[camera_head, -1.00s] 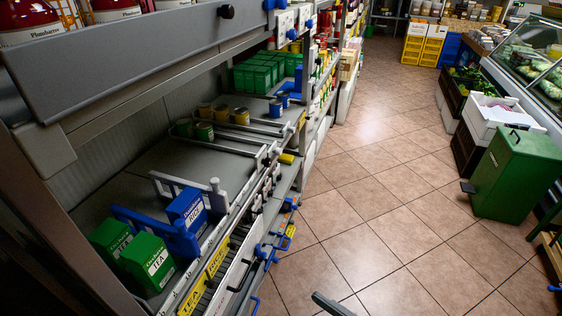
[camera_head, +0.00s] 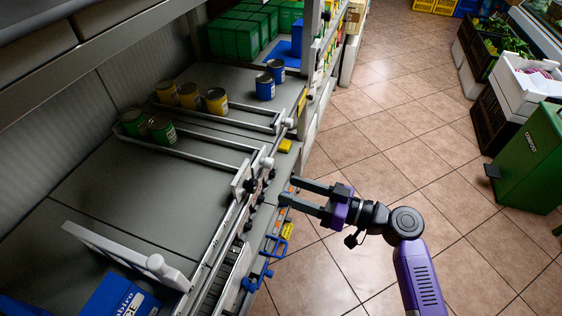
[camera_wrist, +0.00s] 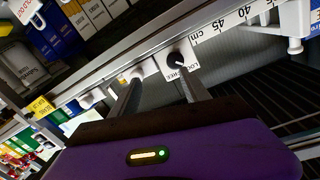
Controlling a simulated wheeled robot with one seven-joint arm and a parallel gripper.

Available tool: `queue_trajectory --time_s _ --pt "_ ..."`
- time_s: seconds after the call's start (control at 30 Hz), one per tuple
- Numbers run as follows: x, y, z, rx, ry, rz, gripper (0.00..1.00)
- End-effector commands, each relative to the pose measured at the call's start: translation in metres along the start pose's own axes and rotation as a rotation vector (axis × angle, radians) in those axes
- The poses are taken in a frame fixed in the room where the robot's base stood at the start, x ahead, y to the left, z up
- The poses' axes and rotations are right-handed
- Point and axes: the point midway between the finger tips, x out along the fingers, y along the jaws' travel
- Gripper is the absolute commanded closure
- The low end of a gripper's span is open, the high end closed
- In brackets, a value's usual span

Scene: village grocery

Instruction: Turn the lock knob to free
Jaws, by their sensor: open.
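In the wrist view, a dark round lock knob (camera_wrist: 175,59) sits on a white plate (camera_wrist: 184,73) with lettering that reads partly LOCK and FREE. The plate is on the shelf's front rail. My gripper (camera_wrist: 157,74) is open, with its right fingertip just in front of this knob and its left fingertip near a white knob (camera_wrist: 136,73). I cannot tell whether a finger touches either. In the head view, my gripper (camera_head: 288,190) points left at the shelf front, its fingers apart and empty. Several small dark knobs line the rail there; which is the lock knob is unclear.
A blue box (camera_head: 120,295) stands at lower left. A green bin (camera_head: 530,160) stands at right. The tiled aisle floor is clear.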

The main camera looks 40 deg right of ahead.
Motion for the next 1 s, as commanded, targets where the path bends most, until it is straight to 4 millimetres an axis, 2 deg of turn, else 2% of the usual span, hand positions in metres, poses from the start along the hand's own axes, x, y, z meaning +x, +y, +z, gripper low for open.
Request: queue_trajectory --time_s 0.03,0.1,0.17,0.37,0.7,1.0 --pt "-0.001 -0.011 0.001 -0.023 0.006 -0.047 0.46" --pt "-0.001 -0.021 0.000 -0.065 0.013 -0.088 0.46" --pt "-0.001 -0.025 0.001 -0.094 0.009 -0.102 0.46" --pt "0.014 -0.028 0.001 -0.118 0.008 -0.105 0.46" --pt "0.063 -0.032 0.001 -0.117 0.008 -0.103 0.46" --pt "0.077 -0.033 0.002 -0.117 0.008 -0.101 0.46"
